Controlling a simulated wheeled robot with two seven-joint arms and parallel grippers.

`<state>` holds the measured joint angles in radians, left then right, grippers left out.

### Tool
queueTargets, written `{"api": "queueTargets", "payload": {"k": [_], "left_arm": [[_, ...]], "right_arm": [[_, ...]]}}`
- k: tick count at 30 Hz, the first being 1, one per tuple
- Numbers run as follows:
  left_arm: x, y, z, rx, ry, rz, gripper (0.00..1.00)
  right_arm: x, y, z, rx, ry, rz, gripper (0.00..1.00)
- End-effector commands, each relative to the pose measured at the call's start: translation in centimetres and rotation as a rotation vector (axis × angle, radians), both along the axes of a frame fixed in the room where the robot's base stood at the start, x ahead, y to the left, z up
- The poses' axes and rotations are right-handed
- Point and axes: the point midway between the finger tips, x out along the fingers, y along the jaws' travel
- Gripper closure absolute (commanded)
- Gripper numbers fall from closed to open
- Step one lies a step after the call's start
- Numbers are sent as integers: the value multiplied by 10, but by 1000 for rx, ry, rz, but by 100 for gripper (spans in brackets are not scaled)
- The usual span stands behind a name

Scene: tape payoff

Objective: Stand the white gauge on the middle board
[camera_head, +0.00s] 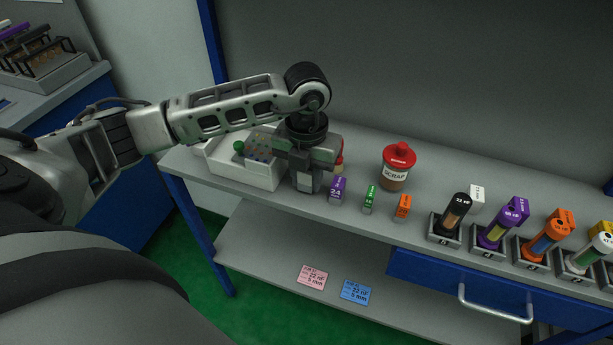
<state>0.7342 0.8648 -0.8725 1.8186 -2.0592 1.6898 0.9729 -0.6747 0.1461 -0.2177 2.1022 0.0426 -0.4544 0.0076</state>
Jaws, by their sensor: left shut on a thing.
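My left gripper (307,182) reaches over the grey bench top from the left, pointing down beside a white box. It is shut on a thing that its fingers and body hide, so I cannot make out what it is. Small upright blocks stand in a row to its right: purple (338,189), green (369,198) and orange (403,206). A white block (477,195) shows behind the black cylinder at the right; I cannot tell whether it is the gauge. I cannot identify a middle board. My right gripper is out of view.
The white box (243,172) has a dotted panel and green knob. A red-lidded scrap jar (396,167) stands behind the blocks. Several cylinders sit in holders at right, including a black one (454,214). Pink (312,277) and blue (355,292) cards lie on the lower shelf.

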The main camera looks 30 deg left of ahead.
Motion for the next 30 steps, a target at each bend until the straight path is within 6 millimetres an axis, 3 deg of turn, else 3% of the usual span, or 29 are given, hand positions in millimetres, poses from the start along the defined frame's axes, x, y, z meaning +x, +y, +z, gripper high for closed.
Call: {"api": "queueTargets", "payload": {"k": [3, 13, 14, 16, 25, 30], "left_arm": [[0, 0, -10, -1, -1, 1, 99], [0, 0, -14, 0, -3, 1, 99], [0, 0, -14, -1, -2, 1, 70], [0, 0, -13, -1, -2, 1, 51], [0, 0, -11, 0, -2, 1, 51], [1, 0, 5, -1, -6, 0, 51]], "right_arm": [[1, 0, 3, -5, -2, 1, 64], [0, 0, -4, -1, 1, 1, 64], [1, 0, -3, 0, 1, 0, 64], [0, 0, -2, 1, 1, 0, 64], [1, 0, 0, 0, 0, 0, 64], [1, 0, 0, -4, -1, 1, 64]]}}
